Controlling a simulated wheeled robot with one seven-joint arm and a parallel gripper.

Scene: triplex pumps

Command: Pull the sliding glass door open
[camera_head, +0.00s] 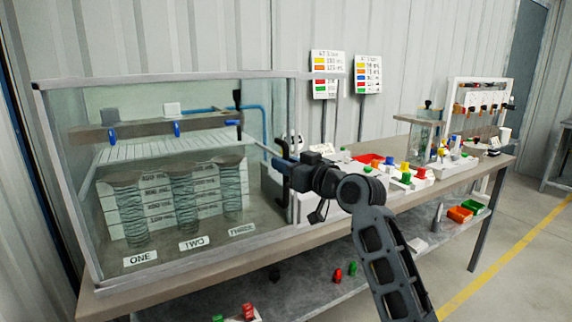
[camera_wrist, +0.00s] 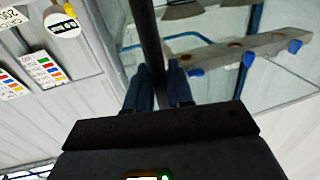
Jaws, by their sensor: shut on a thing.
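The glass door (camera_head: 150,215) is the front pane of a framed glass tank on the bench, at the left of the head view. Its dark vertical bar handle (camera_head: 284,215) stands near the pane's right end. My gripper (camera_head: 283,166) reaches the handle from the right and is shut on it. In the wrist view the black handle (camera_wrist: 150,35) runs down between the two blue-grey fingers of my gripper (camera_wrist: 160,88). The fingers hide part of the handle. I cannot tell from these views whether the pane has a gap at either side.
Inside the tank are several coiled columns above labels ONE, TWO and THREE (camera_head: 241,230). Coloured parts in white bins (camera_head: 400,178) and a smaller glass box (camera_head: 425,132) stand right on the bench (camera_head: 350,220). Two sign boards (camera_head: 327,75) stand behind. The floor at right is clear.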

